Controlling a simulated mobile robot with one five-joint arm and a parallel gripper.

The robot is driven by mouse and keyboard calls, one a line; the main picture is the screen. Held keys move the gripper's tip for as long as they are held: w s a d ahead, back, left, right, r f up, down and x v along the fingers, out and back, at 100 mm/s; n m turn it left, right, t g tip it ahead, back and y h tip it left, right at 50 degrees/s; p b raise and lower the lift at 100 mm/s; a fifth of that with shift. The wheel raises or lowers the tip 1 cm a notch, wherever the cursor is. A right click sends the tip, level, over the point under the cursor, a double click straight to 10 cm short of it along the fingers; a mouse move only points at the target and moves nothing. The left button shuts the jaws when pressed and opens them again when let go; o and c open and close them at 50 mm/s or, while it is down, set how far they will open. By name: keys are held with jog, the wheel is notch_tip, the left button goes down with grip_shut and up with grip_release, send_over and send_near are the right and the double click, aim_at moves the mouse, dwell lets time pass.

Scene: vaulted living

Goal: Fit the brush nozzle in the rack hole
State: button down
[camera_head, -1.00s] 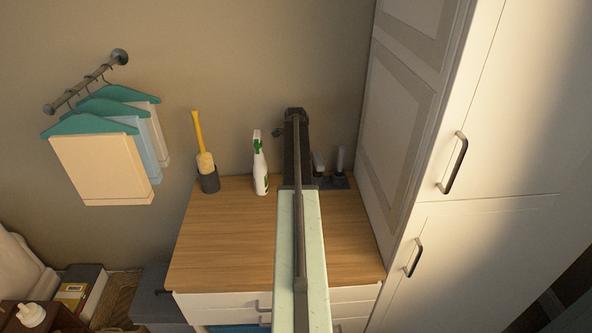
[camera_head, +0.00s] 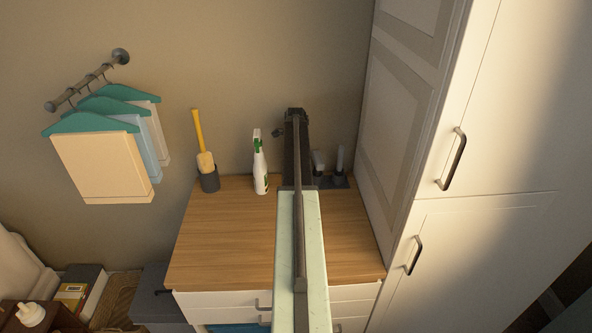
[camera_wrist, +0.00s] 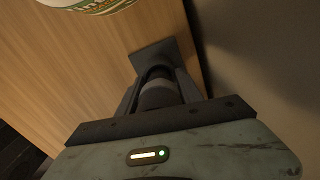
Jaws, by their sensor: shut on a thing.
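My gripper (camera_wrist: 158,93) is shut on a dark, rounded piece (camera_wrist: 157,92), which I take to be the brush nozzle; it sits between the two fingers. A flat dark grey plate (camera_wrist: 166,52) shows just beyond the fingertips, over the wood top. I cannot tell whether it is part of the held piece or of the rack, or whether the two touch.
A white and green spray bottle (camera_head: 260,172) stands left of my arm; its label shows in the wrist view (camera_wrist: 88,4). A yellow-handled brush in a grey holder (camera_head: 210,181) stands farther left. A white cabinet (camera_head: 400,150) bounds the right. The wood top (camera_head: 225,240) is clear in front.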

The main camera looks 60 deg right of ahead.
jog(key=shift+s+a+f, duration=0.3)
jog(key=shift+a+f, duration=0.05)
jog(key=shift+a, duration=0.1)
jog(key=c, duration=0.7)
grip_release()
jog(key=shift+s, duration=0.1)
jog(key=shift+r+p, duration=0.35)
jog(key=r+p, duration=0.8)
jog(key=shift+w+d, duration=0.25)
jog(key=shift+w, duration=0.05)
jog(key=shift+f, duration=0.1)
